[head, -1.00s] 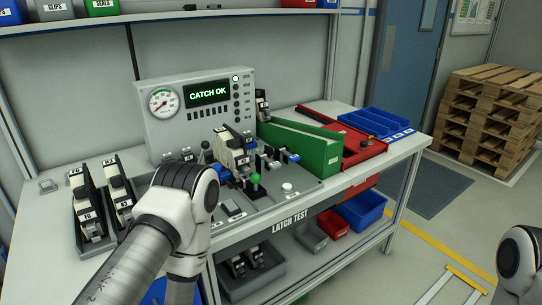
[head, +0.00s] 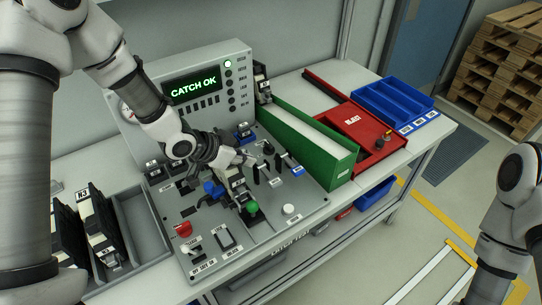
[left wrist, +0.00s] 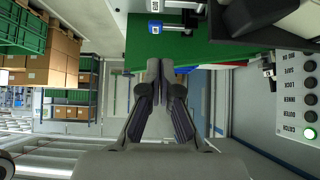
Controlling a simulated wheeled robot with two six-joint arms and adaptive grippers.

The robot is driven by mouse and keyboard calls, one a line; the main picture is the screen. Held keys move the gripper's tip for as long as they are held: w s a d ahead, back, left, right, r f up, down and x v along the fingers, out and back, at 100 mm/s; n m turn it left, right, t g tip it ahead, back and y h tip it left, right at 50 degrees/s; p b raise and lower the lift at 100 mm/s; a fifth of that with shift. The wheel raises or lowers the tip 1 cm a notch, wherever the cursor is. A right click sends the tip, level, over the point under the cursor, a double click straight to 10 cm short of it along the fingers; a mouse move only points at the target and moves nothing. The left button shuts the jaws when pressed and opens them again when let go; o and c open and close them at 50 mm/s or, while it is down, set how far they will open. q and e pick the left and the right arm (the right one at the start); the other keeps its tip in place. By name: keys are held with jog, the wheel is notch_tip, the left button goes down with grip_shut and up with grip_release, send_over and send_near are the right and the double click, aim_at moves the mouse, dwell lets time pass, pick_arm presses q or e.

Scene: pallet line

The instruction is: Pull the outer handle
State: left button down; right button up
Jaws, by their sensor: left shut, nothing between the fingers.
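The latch test panel (head: 215,262) lies on the bench, with a latch unit (head: 236,186) clamped on it. The display reads CATCH OK. I cannot tell which part is the outer handle; blue pieces (head: 212,190) show at the unit, and a green knob (head: 251,207) stands in front. My left gripper (head: 246,160) is at the unit's upper end and partly covers it; contact cannot be told. In the left wrist view its fingers (left wrist: 161,78) are together and empty, with the green bin wall (left wrist: 210,45) beyond. My right arm is at the right edge; its gripper is not seen.
The green bin (head: 315,140) stands right of the panel, with a red case (head: 365,128) and blue tray (head: 397,100) beyond. A grey rack (head: 138,225) with dark units stands left. A red button (head: 184,230) and white knob (head: 289,209) are on the panel.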

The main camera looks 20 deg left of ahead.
pick_arm(q)
jog(key=s, duration=0.2)
jog(key=p, duration=0.3)
send_over(278, 179)
jog(key=s+a, duration=0.2)
jog(key=s, duration=0.1)
notch_tip(278, 179, down, 6)
jog(key=shift+w+d+f, duration=0.1)
jog(key=shift+w+d, duration=0.05)
jog(key=f+p, duration=0.1)
jog(key=f, duration=0.3)
jog(key=shift+w+f+p, duration=0.2)
jog(key=shift+p, duration=0.1)
pick_arm(e)
jog(key=r, duration=0.4)
jog(key=shift+s+d+r, duration=0.1)
jog(key=shift+s+r, duration=0.25)
jog(key=shift+s, duration=0.05)
